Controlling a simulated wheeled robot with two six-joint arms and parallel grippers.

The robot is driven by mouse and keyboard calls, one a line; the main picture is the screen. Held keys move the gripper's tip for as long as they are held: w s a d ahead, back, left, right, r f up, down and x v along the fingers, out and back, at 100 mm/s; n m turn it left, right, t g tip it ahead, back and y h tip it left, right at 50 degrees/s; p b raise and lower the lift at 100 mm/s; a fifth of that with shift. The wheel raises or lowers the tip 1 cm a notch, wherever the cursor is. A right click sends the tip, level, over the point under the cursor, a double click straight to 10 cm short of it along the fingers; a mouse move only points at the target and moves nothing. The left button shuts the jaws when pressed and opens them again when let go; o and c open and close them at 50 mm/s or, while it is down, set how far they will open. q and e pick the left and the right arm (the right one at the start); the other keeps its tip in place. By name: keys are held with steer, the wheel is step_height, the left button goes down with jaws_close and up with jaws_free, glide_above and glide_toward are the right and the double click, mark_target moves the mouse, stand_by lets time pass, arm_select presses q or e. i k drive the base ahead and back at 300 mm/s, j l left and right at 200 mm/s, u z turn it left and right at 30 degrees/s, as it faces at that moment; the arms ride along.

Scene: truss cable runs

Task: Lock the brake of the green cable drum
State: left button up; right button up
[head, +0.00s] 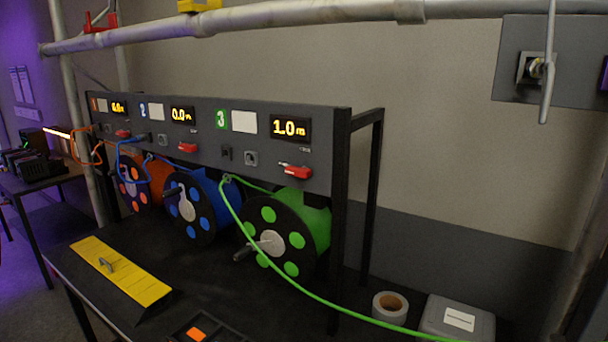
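The green cable drum (318,222) sits at the right end of the rack, under the panel section marked 3 (221,119). Its black front flange (253,221) has green discs and a crank handle. A red lever (295,171), which looks like its brake, is on the panel above the drum and lies roughly level, tilted slightly. The display (290,127) reads 1.0 m. Green cable (320,300) runs from a guide by the drum, across its front, to the lower right. Neither gripper is in view.
A blue drum (208,202) and an orange drum (140,184) stand left, each with a red lever above. A yellow plate (122,270), a tape roll (390,306) and a grey box (456,318) are on the black bench. A truss tube (290,18) crosses above.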

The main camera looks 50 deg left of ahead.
mark_target(303, 172)
steer(key=k+u, duration=0.1)
steer(key=u, duration=1.5)
